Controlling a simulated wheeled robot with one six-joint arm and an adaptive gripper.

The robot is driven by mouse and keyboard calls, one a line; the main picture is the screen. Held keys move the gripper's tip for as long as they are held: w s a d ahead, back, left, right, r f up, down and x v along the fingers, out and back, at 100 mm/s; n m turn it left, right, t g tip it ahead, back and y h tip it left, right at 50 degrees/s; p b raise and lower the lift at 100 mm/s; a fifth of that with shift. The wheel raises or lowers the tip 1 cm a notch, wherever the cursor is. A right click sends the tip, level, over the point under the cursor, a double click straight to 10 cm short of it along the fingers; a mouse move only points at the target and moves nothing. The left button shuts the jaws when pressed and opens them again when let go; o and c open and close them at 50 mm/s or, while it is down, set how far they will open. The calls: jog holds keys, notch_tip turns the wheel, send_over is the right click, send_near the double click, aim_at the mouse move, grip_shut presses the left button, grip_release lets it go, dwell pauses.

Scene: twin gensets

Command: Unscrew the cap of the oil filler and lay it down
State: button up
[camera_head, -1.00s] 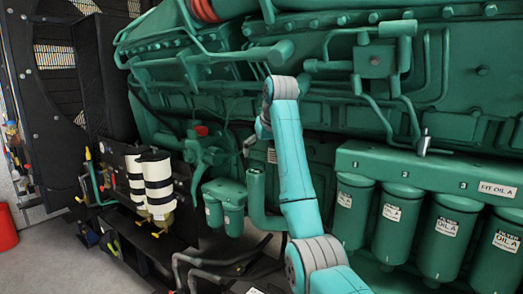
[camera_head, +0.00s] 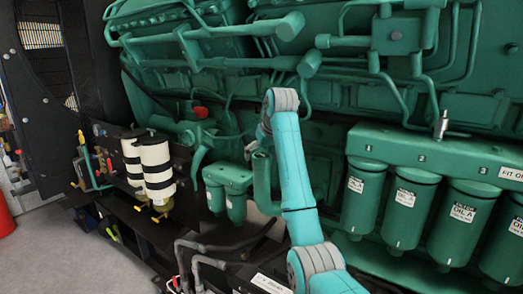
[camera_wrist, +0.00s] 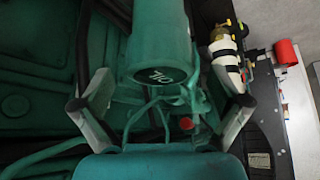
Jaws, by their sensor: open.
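The oil filler cap (camera_wrist: 156,76) is a dark round disc marked OIL on the end of a thick green cylinder in the wrist view. In the head view, the green filler pipe (camera_head: 262,180) rises just left of my arm, and its top is close to my wrist. My gripper (camera_wrist: 160,98) is open, with one grey finger on each side of the cap in the picture. Gaps show between the cap and both fingers, and nothing is held. My fingers are mostly hidden behind my arm in the head view.
Green oil filters (camera_head: 410,205) hang in a row on the right. Two small green filters (camera_head: 228,190) sit left of the filler pipe. White-and-black canisters (camera_head: 155,170) stand farther left. Pipes (camera_head: 240,62) cross the engine above. Open floor (camera_head: 55,250) lies at the lower left.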

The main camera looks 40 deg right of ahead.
jog(key=c, duration=1.3)
jog(key=n+y, duration=0.1)
jog(key=n, duration=0.2)
jog(key=shift+d+r+y, duration=0.1)
jog(key=shift+d+y, duration=0.1)
jog(key=shift+y, duration=0.2)
jog(key=shift+a+n+y, duration=0.1)
jog(key=shift+n+y, duration=0.3)
jog(key=shift+n, duration=0.4)
jog(key=shift+d+r+n+y, duration=0.1)
jog(key=shift+d+n+y, duration=0.1)
jog(key=shift+n+y, duration=0.65)
jog(key=n, duration=0.3)
jog(key=shift+w+g+y, duration=0.1)
jog(key=shift+g+y, duration=0.25)
jog(key=shift+g, duration=0.05)
